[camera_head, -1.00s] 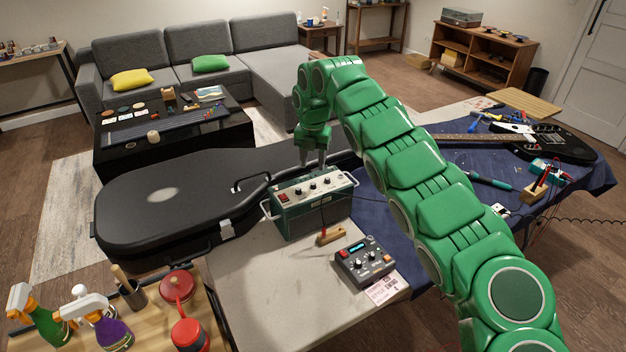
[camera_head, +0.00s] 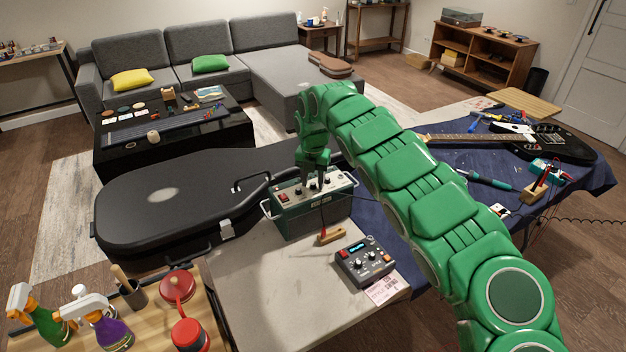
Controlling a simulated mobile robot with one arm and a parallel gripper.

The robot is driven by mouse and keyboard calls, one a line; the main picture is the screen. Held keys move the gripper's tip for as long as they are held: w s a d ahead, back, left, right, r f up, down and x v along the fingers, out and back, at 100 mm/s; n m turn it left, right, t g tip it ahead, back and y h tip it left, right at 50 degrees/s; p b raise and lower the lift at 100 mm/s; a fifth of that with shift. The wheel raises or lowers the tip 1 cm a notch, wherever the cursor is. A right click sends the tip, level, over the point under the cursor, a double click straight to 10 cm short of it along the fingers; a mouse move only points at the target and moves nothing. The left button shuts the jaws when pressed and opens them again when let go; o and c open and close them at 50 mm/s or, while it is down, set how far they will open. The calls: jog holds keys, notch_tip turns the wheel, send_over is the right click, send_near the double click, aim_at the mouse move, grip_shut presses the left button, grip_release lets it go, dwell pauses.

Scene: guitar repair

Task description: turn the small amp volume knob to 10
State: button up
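The small amp (camera_head: 312,210) is a green box with a pale top panel, a red switch and several dark knobs (camera_head: 299,190). It stands on the pale bench top beside the black guitar case. My gripper (camera_head: 317,184) points down over the amp's panel, with its fingertips at or just above the knobs right of the red switch. The fingers seem slightly apart, but they are small and partly cover the knobs. I cannot tell whether they touch a knob or how any knob is set.
A grey pedal (camera_head: 364,262) with knobs and a wooden-handled tool (camera_head: 330,236) lie in front of the amp. The black guitar case (camera_head: 165,205) lies behind left. A guitar (camera_head: 545,142) rests on the blue cloth at right. Spray bottles (camera_head: 105,325) stand at lower left.

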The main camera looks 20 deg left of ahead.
grip_shut()
jog(key=shift+m, duration=0.3)
